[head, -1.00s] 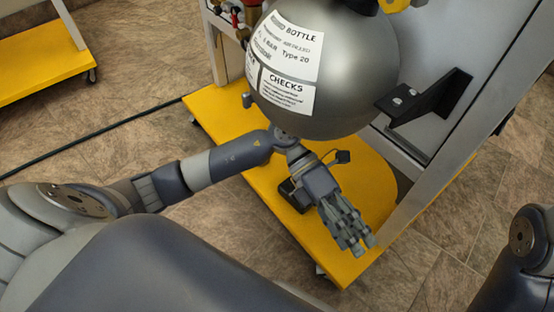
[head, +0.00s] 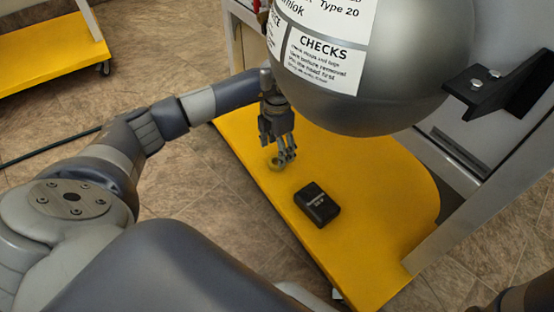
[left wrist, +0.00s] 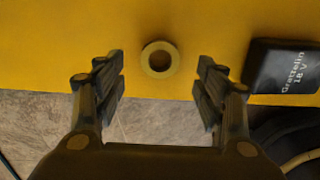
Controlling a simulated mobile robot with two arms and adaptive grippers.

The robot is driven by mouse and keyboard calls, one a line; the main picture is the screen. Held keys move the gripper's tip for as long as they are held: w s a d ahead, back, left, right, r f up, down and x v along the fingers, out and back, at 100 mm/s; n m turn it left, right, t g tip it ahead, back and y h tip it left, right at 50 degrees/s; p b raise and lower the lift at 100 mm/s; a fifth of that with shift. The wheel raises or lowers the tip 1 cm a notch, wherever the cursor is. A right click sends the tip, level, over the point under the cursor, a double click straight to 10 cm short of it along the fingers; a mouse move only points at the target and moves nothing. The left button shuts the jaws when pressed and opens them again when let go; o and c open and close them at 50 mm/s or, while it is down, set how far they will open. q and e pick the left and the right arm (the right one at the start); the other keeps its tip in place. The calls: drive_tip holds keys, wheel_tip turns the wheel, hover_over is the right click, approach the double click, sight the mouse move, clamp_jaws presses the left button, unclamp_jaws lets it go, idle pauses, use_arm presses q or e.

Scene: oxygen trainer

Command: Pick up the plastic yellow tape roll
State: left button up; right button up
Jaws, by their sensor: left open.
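The yellow tape roll (left wrist: 147,60) lies flat on the yellow base plate (left wrist: 60,45) in the left wrist view, its ring hole facing up. In the head view the tape roll (head: 274,164) shows small beside my fingers, near the plate's left edge. My left gripper (head: 284,160) points down at it from above. In the left wrist view the fingers of my left gripper (left wrist: 160,80) are spread wide, with the roll between and slightly beyond them, and nothing is held. I cannot tell the exact height above the plate. My right gripper is not in view.
A black battery block (head: 317,204) lies on the plate right of the roll; it also shows in the left wrist view (left wrist: 284,66). A large grey bottle (head: 400,75) hangs over the plate close to my gripper. A black bracket (head: 490,90) juts out at right.

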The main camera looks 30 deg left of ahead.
sight(276, 161)
use_arm(q)
drive_tip(key=f+b, duration=0.4)
drive_tip(key=f, duration=0.1)
drive_tip(key=shift+s+a+b, duration=0.1)
drive_tip(key=shift+s+b, duration=0.1)
drive_tip(key=shift+b, duration=0.15)
drive_tip(key=shift+r, duration=0.1)
drive_tip(key=shift+c, duration=0.6)
drive_tip(key=c, duration=1)
